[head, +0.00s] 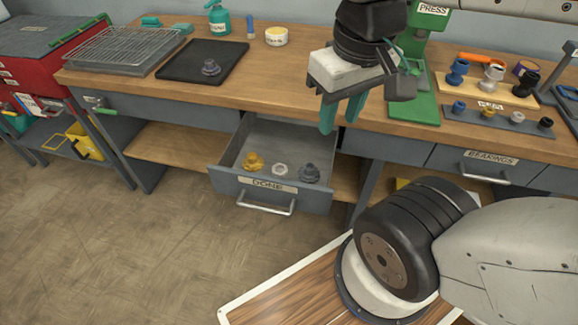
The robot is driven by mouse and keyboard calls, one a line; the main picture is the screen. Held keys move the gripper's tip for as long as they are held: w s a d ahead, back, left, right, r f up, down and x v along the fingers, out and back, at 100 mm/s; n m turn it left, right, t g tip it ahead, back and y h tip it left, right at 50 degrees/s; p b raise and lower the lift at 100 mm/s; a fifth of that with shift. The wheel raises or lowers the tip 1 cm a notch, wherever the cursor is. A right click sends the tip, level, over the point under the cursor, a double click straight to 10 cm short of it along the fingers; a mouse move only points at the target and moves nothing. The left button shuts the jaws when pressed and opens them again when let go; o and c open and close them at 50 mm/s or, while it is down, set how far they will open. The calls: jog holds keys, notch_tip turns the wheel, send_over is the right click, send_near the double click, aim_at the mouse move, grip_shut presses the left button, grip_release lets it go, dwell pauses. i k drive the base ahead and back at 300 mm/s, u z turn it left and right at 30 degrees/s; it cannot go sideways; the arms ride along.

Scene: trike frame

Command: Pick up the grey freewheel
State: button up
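My gripper (341,115) hangs above the front edge of the bench, over the right side of the open drawer (228,152). Its two teal fingers point down with a gap between them, and nothing shows in the gap. A small grey part (517,118), which looks like the grey freewheel, sits on a dark strip (470,115) at the right of the bench. A blue part (458,107) is at the strip's left end.
A wooden board (445,89) holds blue, pale and black hubs behind the strip. A green press (412,105) stands left of it. The drawer labelled DONE holds yellow, white and dark grey parts. A dark grey part (210,67) sits on a black mat (180,70). Mid-bench is clear.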

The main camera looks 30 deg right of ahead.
aim_at(309, 173)
jog(key=u, duration=2.25)
jog(key=i, duration=1.25)
jog(key=z, duration=3.2)
